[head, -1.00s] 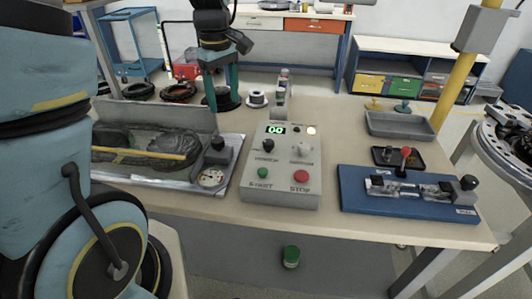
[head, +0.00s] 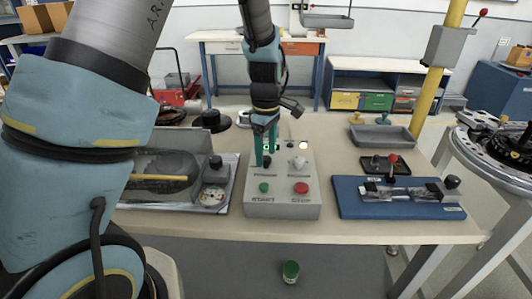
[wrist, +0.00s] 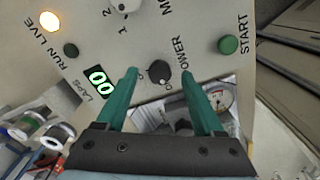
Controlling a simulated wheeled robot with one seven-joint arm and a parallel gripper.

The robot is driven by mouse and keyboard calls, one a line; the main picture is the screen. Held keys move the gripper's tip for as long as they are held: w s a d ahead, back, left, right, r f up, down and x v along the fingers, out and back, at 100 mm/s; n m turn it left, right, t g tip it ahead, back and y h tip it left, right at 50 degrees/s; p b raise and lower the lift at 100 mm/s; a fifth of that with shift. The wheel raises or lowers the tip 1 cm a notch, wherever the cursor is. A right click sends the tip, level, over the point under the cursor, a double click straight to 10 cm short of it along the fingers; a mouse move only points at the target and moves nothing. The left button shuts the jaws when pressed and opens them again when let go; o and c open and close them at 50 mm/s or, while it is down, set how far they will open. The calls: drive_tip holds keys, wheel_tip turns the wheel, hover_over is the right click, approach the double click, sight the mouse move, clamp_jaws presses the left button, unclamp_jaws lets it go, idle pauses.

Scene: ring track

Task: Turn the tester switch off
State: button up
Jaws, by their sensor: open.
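The tester (head: 282,210) is a light grey box with a sloped panel on the bench. Its black POWER knob (wrist: 159,72) shows in the wrist view between my fingertips. My gripper (wrist: 160,76) is open, with one green finger on each side of the knob. I cannot tell whether the fingers touch it or which way it points. In the head view my gripper (head: 265,152) hangs over the panel's upper left and partly hides the knob and display. The display (wrist: 98,81) glows green with "00", and the RUN LIVE lamp (wrist: 49,21) is lit.
The panel also has a pale mode knob (head: 298,163), a green START button (head: 263,187) and a red STOP button (head: 300,187). A blue fixture (head: 395,200) stands at right, a tray with a gauge (head: 212,196) at left. A green cylinder (head: 290,271) is below the bench.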

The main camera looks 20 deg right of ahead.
drive_tip(key=shift+f, duration=0.8)
drive_tip(key=shift+c, duration=0.2)
clamp_jaws()
